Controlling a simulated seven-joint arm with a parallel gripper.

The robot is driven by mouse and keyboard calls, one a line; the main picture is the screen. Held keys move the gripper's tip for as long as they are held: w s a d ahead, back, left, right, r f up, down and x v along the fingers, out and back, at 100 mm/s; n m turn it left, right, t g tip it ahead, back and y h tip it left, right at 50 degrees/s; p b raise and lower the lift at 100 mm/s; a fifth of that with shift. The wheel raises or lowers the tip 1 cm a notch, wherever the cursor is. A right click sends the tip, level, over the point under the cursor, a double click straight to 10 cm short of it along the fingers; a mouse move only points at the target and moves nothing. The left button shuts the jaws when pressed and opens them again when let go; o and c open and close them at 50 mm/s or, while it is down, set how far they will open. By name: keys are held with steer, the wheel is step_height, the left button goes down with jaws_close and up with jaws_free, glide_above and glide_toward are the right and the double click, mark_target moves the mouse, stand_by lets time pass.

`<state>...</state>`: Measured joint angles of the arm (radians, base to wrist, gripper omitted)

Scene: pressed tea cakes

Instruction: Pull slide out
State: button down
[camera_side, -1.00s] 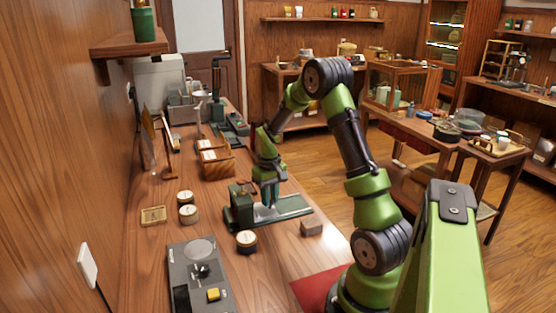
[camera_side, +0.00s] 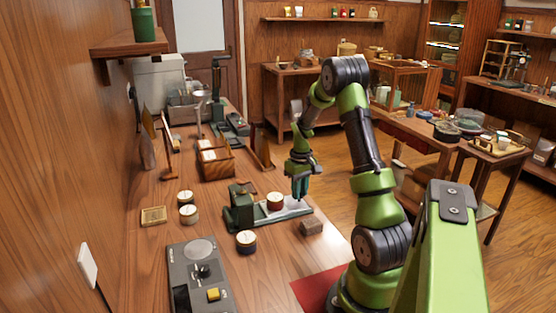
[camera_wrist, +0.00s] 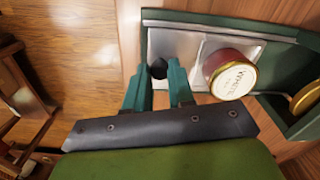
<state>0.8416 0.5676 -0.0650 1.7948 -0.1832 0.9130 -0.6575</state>
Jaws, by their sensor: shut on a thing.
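A green press (camera_side: 240,207) with a long base stands on the wooden table. Its pale metal slide (camera_side: 295,206) reaches out along the base to the right, away from the press's upright. A dark red tin with a pale, lettered lid (camera_side: 275,201) rides on the slide; it also shows in the wrist view (camera_wrist: 231,76). My gripper (camera_side: 299,194) is at the slide's outer end. In the wrist view its teal fingers (camera_wrist: 159,78) are shut on the slide's black knob (camera_wrist: 158,68), partly hidden between them.
A round tin (camera_side: 246,241) and a brown block (camera_side: 312,227) sit in front of the press. Two more tins (camera_side: 187,206) stand to its left. A grey scale (camera_side: 200,275) lies at the front left. A wooden holder (camera_side: 216,166) stands behind.

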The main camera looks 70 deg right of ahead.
steer(key=shift+s+d, duration=0.25)
steer(key=c, duration=1)
jaws_free()
steer(key=shift+c, duration=0.2)
steer(key=shift+o, duration=0.4)
steer(key=shift+w, duration=0.1)
steer(key=shift+a, duration=0.1)
step_height(320, 180, up, 17)
